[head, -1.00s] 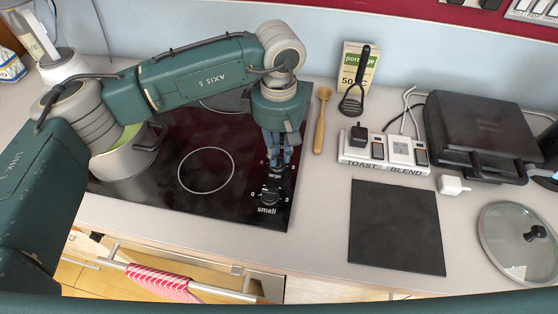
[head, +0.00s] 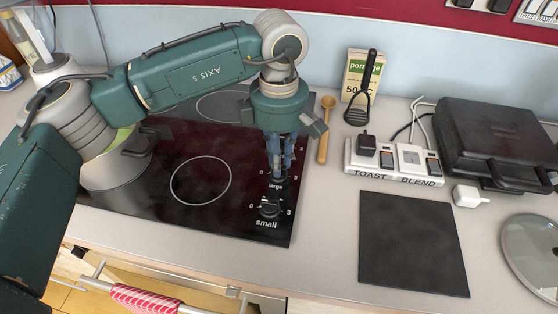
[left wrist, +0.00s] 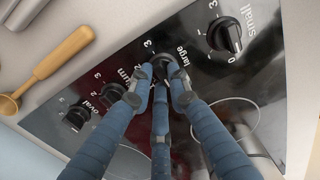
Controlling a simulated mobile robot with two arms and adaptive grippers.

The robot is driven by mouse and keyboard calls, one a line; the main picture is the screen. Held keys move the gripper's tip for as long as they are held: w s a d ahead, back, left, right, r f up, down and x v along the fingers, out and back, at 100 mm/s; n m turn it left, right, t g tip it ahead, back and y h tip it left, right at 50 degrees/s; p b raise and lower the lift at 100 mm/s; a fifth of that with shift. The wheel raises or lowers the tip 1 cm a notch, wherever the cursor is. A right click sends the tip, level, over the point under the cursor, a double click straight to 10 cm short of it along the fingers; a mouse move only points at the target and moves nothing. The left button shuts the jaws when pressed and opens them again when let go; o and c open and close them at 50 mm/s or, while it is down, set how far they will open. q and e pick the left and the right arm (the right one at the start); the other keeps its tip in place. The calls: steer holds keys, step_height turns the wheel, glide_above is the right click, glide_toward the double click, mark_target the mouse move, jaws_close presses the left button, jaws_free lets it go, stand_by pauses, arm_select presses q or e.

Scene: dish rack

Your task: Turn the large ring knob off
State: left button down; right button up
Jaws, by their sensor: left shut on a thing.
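The large ring knob (left wrist: 164,66) is a black dial on the cooktop's control strip, beside the printed word "large". It shows in the left wrist view, partly covered by blue fingers; its pointer is hard to make out. My left gripper (head: 280,172) reaches down over that knob in the head view. In the left wrist view its fingers (left wrist: 160,85) close around the knob, shut on it. The small knob (left wrist: 225,35) is uncovered beside it and also shows in the head view (head: 269,209). My right gripper is not in view.
More knobs, including oval (left wrist: 78,116), line the black glass cooktop (head: 215,212). A pot (head: 118,165) stands at its left under my arm. A wooden spoon (head: 323,140) lies right of the cooktop. A dark board (head: 412,240) and a switch block (head: 395,160) are farther right.

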arm_select(q)
steer(key=shift+r, duration=0.1)
steer(key=c, duration=1.6)
jaws_free()
steer(key=shift+c, duration=0.2)
step_height(320, 180, up, 12)
